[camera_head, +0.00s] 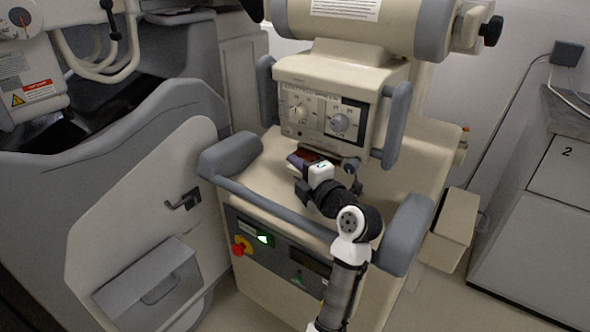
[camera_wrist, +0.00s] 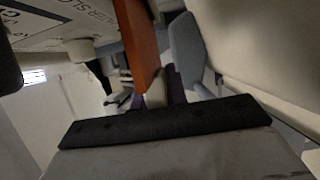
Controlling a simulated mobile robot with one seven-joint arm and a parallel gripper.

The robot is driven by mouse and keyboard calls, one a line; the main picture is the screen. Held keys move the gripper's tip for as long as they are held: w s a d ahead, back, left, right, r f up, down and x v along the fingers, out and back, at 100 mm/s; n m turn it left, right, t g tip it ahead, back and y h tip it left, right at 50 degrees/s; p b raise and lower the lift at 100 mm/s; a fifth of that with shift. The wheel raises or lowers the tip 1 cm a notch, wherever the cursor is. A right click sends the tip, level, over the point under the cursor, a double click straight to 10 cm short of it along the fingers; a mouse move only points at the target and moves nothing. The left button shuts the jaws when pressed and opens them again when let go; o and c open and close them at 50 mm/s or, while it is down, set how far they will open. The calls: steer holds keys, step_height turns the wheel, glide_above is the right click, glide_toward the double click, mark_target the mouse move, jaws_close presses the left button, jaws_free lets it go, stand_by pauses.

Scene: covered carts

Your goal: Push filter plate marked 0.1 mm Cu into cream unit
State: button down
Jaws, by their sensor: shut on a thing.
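The filter plate (camera_wrist: 140,45) shows in the wrist view as a copper-orange strip seen nearly edge-on, running up from between my fingers. In the head view the plate (camera_head: 303,159) is a small dark reddish piece at the end of my arm. My gripper (camera_head: 318,171) is shut on it, just below the front of the cream unit (camera_head: 318,70). In the wrist view the cream unit (camera_wrist: 60,28) fills the upper left, with partly readable slot lettering. I cannot tell whether the plate touches the slot. No plate marking is readable.
The cream unit has two dials and grey side handles (camera_head: 396,125). Below lies the cart's cream top (camera_head: 270,165), with a grey front rail (camera_head: 270,205) and a red stop button (camera_head: 239,248). A grey cabinet (camera_head: 535,235) stands at right. A grey covered machine (camera_head: 110,125) stands at left.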

steer(key=shift+w+d+r, duration=0.2)
steer(key=shift+w+r, duration=0.05)
steer(key=shift+w, duration=0.1)
